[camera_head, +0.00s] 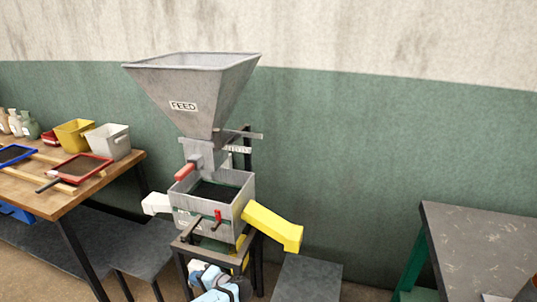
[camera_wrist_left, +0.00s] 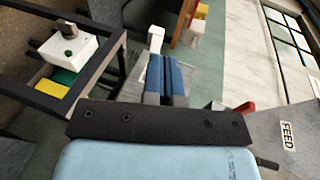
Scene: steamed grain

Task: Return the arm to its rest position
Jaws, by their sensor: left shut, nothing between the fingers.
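My left gripper (camera_head: 198,268) shows at the bottom of the head view, low in front of the feed machine's stand, partly cut off by the frame edge. In the left wrist view my left gripper (camera_wrist_left: 165,60) has its two blue-padded fingers together with nothing between them. The machine has a grey hopper (camera_head: 190,85) marked FEED, a grey sieve box (camera_head: 212,205) with a dark inside, a red handle (camera_head: 185,171) and a yellow chute (camera_head: 273,228). The hopper's FEED side also shows in the left wrist view (camera_wrist_left: 282,125). My right gripper does not show.
A wooden table (camera_head: 50,200) at the left holds a red-framed tray (camera_head: 80,167), a blue-framed tray (camera_head: 14,155), a yellow bin (camera_head: 75,135) and a white bin (camera_head: 110,142). A dark-topped table (camera_head: 480,245) stands at the right. Dark frame bars (camera_wrist_left: 110,75) are close to the gripper.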

